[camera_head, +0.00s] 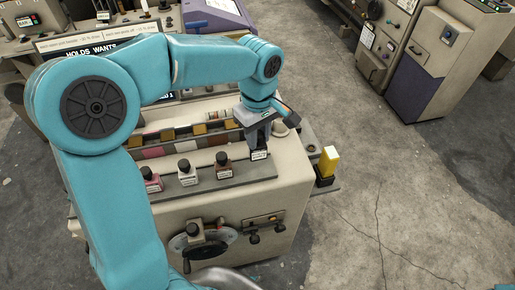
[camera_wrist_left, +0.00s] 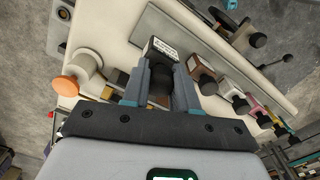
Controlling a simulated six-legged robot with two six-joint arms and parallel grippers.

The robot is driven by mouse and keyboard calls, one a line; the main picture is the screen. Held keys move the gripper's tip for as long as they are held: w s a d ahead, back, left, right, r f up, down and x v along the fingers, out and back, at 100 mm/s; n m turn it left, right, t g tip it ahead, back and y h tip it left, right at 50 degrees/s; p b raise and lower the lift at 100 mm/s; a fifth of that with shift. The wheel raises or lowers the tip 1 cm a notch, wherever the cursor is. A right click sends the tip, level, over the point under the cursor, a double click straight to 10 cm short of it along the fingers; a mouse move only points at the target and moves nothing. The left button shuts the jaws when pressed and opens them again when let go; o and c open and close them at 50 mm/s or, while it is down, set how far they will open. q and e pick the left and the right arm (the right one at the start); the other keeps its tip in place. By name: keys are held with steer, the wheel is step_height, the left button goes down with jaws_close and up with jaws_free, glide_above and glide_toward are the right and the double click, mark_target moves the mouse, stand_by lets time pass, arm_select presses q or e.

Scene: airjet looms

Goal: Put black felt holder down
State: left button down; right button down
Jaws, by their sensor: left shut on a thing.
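My left gripper (camera_head: 258,139) points down over the right end of a grey rail (camera_head: 245,176) on the beige machine. It is shut on the black felt holder (camera_head: 259,155), a small dark block with a white label. In the left wrist view the black felt holder (camera_wrist_left: 163,50) sits between the two fingers of the left gripper (camera_wrist_left: 160,88), label facing up the picture. It is at or just above the rail; I cannot tell whether it touches. My right gripper is not in view.
Along the rail stand a brown-red holder (camera_head: 222,166), a white holder (camera_head: 187,173) and a pink holder (camera_head: 151,180), left of my gripper. A yellow block (camera_head: 328,162) stands on a side ledge to the right. Colored swatches line a tray behind. A handwheel (camera_head: 195,240) sits on the front.

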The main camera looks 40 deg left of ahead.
mark_target(259, 149)
arm_select(q)
step_height(259, 149, down, 5)
steer(key=shift+f, duration=0.15)
steer(key=shift+d, duration=0.1)
steer(key=shift+f, duration=0.1)
steer(key=c, duration=0.9)
jaws_free()
step_height(259, 149, up, 12)
steer(key=shift+r, duration=0.2)
